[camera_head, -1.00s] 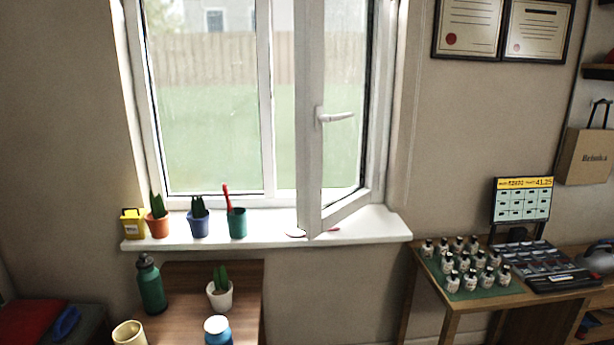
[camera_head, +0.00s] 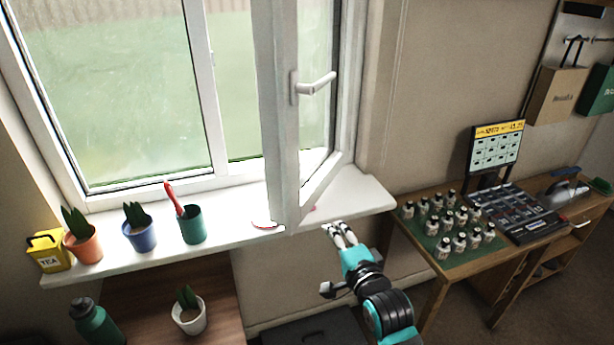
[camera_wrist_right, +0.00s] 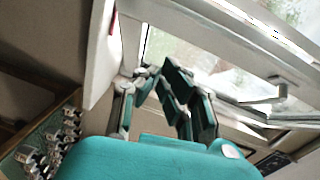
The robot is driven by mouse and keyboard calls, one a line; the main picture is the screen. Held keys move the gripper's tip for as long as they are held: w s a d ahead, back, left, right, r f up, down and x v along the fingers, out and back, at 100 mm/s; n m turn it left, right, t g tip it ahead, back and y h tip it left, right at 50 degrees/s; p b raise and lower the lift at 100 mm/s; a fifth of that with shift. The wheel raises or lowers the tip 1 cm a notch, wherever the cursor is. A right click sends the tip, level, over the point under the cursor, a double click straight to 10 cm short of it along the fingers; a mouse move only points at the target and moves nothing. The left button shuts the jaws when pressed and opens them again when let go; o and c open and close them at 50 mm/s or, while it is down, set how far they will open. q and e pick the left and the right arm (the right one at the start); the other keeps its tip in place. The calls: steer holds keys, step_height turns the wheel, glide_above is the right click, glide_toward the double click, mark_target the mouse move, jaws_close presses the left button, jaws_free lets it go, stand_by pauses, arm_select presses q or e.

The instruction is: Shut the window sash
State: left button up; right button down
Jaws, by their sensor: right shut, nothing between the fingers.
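The white window sash (camera_head: 284,130) stands swung open into the room, its free edge above the sill. Its white handle (camera_head: 315,84) sticks out to the right, and the handle also shows in the right wrist view (camera_wrist_right: 268,97). My right gripper (camera_head: 337,229) is shut and empty, in front of the sill and to the lower right of the sash's bottom corner. In the right wrist view the fingers (camera_wrist_right: 150,75) are in front of the window, and I cannot tell if they touch it. My left gripper is not in view.
On the sill (camera_head: 350,195) stand a yellow tea tin (camera_head: 48,250), potted plants and a green cup (camera_head: 192,225) with a red-handled tool. A desk with small bottles (camera_head: 445,228) and a register (camera_head: 510,212) is at right. A low wooden surface is below the sill.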

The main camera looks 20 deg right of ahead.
step_height(320, 180, up, 6)
steer(key=m+t, duration=0.1)
steer(key=p, duration=0.3)
glide_toward(299, 173)
steer(key=w+d, duration=0.2)
steer(key=d, duration=0.1)
steer(key=w+a, duration=0.3)
steer(key=shift+w+f+p, duration=0.15)
steer(key=shift+p, duration=0.25)
steer(key=shift+d, duration=0.1)
